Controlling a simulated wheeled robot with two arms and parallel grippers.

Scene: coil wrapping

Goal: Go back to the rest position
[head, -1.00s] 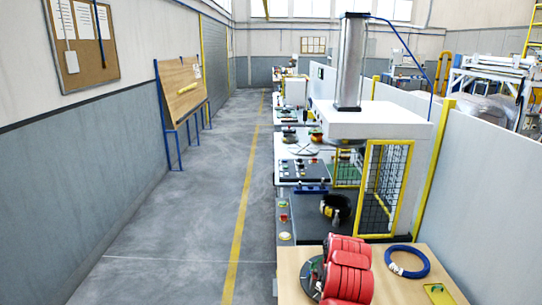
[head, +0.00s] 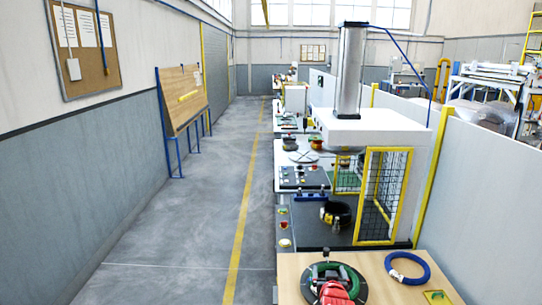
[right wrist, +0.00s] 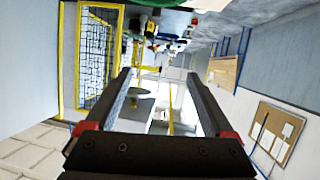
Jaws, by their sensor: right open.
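My right gripper (right wrist: 159,76) is open in the right wrist view, with nothing between its fingers. In the head view a red part of my right arm (head: 336,293) shows at the bottom edge, in front of a dark round turntable (head: 358,282) on a wooden table (head: 290,268). A green ring (head: 350,273) lies on the turntable, partly hidden by the arm. A blue coil (head: 407,267) with a white patch lies on the table to the right, apart from the arm. My left gripper is not in view.
Behind the table stands a machine with a white head (head: 372,128) and a yellow-framed mesh door (head: 385,195). A black coil (head: 337,213) sits inside it. More benches run back. A grey wall is on the right; the aisle floor (head: 190,215) on the left is clear.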

